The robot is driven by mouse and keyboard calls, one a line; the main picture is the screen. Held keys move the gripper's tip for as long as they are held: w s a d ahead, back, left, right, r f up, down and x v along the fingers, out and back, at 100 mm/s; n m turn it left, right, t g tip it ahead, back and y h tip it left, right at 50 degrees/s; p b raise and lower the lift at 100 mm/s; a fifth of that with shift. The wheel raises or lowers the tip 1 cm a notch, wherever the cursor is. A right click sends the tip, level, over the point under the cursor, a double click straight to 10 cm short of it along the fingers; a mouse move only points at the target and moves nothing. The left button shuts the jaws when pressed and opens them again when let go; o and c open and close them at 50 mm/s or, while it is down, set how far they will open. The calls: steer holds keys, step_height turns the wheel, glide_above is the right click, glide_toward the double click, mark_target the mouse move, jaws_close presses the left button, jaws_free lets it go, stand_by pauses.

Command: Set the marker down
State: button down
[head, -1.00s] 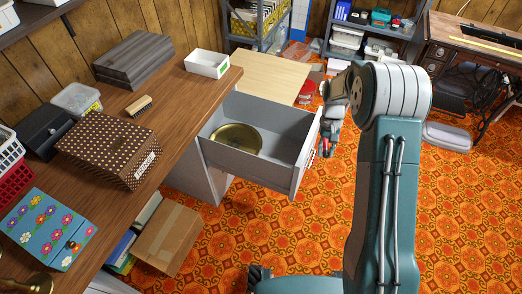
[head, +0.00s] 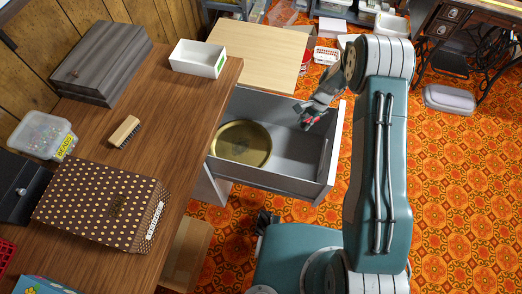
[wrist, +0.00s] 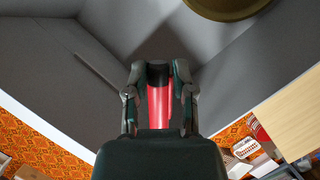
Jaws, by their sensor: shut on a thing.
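My gripper (wrist: 158,88) is shut on a red marker (wrist: 158,105) with a dark end, held between the two fingers in the wrist view. In the head view my gripper (head: 306,122) is over the right part of the open grey drawer (head: 333,165), and a bit of red shows at its fingers. A round brass-coloured pan or tin (head: 242,143) lies in the left part of the drawer; its edge also shows at the top of the wrist view (wrist: 225,8). I cannot tell whether the marker touches the drawer floor.
A wooden counter (head: 185,130) runs along the left, with a white tray (head: 199,58), a brush (head: 124,131) and a dotted box (head: 100,200). A pale board (head: 260,55) lies behind the drawer. The drawer floor right of the pan looks bare.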

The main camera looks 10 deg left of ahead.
steer(key=s+a+f+m+t+y, duration=0.1)
steer(key=s+a+f+m+t, duration=0.1)
steer(key=f+m, duration=0.35)
steer(key=s+a+f+m+t, duration=0.1)
steer(key=a+f+m+t, duration=0.2)
steer(key=f, duration=0.4)
steer(key=m+g, duration=0.1)
glide_above(283, 158)
steer(key=d, duration=0.1)
step_height(283, 158, down, 6)
steer(key=shift+d+r, duration=0.1)
steer(key=shift+d, duration=0.05)
steer(key=x, duration=0.2)
steer(key=d+x, duration=0.1)
steer(key=x, duration=0.1)
steer(key=shift+a+f, duration=0.1)
steer(key=shift+f, duration=0.45)
steer(key=shift+d, duration=0.2)
steer(key=shift+c, duration=2.3)
jaws_free()
steer(key=shift+a, duration=0.1)
steer(key=v, duration=1.2)
steer(key=shift+d, duration=0.2)
